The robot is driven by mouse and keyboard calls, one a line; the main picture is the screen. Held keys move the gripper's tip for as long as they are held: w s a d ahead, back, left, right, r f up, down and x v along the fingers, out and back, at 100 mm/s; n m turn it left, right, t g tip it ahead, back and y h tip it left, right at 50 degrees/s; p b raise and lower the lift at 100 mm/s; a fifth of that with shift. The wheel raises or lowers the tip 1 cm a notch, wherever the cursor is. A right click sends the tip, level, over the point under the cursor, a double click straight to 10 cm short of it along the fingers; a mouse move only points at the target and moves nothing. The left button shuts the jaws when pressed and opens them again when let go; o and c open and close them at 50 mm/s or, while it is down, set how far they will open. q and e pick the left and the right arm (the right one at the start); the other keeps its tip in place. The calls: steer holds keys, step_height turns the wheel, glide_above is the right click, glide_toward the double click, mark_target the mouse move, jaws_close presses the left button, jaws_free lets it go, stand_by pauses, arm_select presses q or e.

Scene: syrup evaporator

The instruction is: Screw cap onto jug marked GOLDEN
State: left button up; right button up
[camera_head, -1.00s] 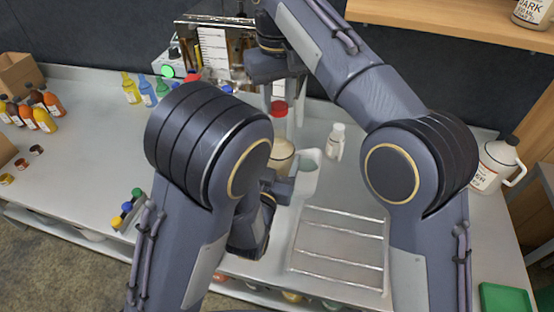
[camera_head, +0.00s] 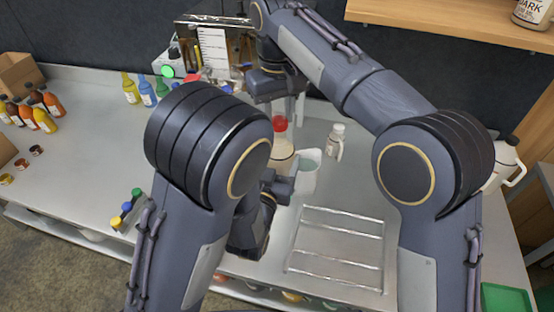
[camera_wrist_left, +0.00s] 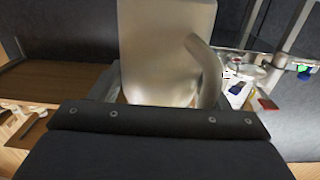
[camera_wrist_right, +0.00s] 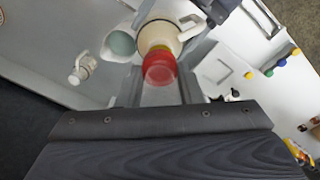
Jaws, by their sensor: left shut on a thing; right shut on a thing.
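A cream jug (camera_head: 282,156) stands upright at the middle of the bench, partly behind my left arm. Its label is not readable. My left gripper (camera_head: 279,187) is shut on the jug, which fills the left wrist view (camera_wrist_left: 165,55) between the fingers. A red cap (camera_head: 280,124) is right above the jug's top. My right gripper (camera_head: 284,108) is shut on the cap from above. In the right wrist view the cap (camera_wrist_right: 160,69) sits between the fingertips, in line with the jug (camera_wrist_right: 158,36). I cannot tell whether the threads engage.
A pale pitcher (camera_head: 305,176) stands close beside the jug on its right. A small white bottle (camera_head: 337,141) stands farther right. A ridged metal tray (camera_head: 338,255) lies in front.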

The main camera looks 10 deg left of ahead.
steer(key=shift+f, duration=0.1)
stand_by(0.6)
steer(key=shift+f, duration=0.8)
steer(key=shift+f, duration=0.55)
